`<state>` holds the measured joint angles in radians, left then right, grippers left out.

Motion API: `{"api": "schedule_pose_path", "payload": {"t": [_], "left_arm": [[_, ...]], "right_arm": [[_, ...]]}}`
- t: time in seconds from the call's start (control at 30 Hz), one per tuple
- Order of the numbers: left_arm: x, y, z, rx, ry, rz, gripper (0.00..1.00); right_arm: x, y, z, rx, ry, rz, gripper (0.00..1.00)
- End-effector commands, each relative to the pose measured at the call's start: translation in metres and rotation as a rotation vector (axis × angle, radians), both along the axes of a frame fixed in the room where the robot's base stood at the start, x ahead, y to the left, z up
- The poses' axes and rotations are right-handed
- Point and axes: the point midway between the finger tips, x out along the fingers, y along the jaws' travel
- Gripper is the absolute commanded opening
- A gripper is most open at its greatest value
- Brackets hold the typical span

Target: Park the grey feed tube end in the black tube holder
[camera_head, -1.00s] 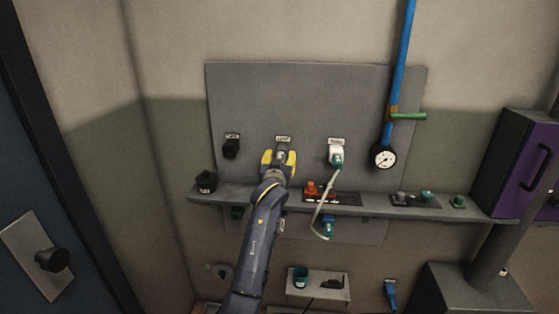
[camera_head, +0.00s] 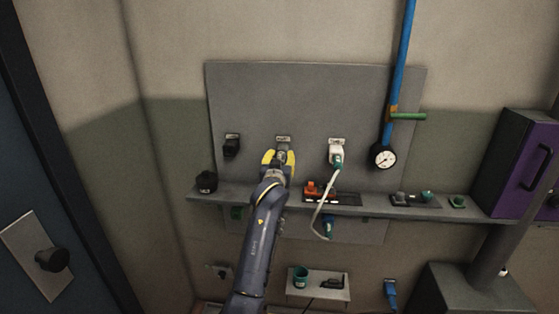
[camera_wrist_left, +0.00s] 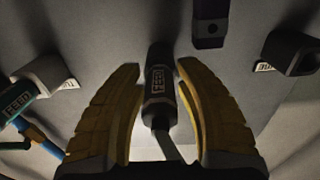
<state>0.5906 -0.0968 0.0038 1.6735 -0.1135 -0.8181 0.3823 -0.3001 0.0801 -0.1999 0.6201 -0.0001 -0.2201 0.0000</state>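The grey feed tube end (camera_wrist_left: 160,98), marked FEED, lies between the fingers of my left gripper (camera_wrist_left: 159,72) in the left wrist view. Narrow gaps show beside it, so the fingers look open around it. A grey tube runs from it toward the wrist. In the head view my left gripper (camera_head: 279,157) is at the middle position of the grey wall panel, and its fingers mostly hide the tube end. The black tube holder (camera_head: 232,147) is on the panel to its left, and shows at the right of the left wrist view (camera_wrist_left: 290,50). My right gripper is out of view.
A white holder (camera_head: 337,152) with a teal connector and pale hose is on the panel's right. The shelf (camera_head: 375,210) below carries a black knob-like item (camera_head: 206,181) and a red part (camera_head: 311,187). A gauge (camera_head: 383,157) hangs at right.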

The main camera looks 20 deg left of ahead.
Motion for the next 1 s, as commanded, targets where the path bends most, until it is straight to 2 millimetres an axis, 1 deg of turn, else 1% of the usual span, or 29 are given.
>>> {"api": "schedule_pose_path", "payload": {"t": [0.03,0.27,0.3,0.67,1.0], "left_arm": [[0.0000,0.0000,0.0000,0.000,0.000,0.000,0.28],[0.0000,0.0001,0.0001,0.000,0.000,0.000,0.01],[0.0000,0.0001,0.0001,0.000,0.000,0.000,0.00],[-0.0003,0.0000,0.0001,0.000,0.000,0.000,0.00],[-0.0100,-0.0021,0.0004,-0.001,-0.001,-0.001,0.00]], "right_arm": [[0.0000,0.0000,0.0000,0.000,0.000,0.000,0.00],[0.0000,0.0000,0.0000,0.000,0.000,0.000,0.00],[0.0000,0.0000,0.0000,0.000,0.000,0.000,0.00],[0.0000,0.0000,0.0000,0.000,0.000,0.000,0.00],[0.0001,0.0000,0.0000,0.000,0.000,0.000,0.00]]}}
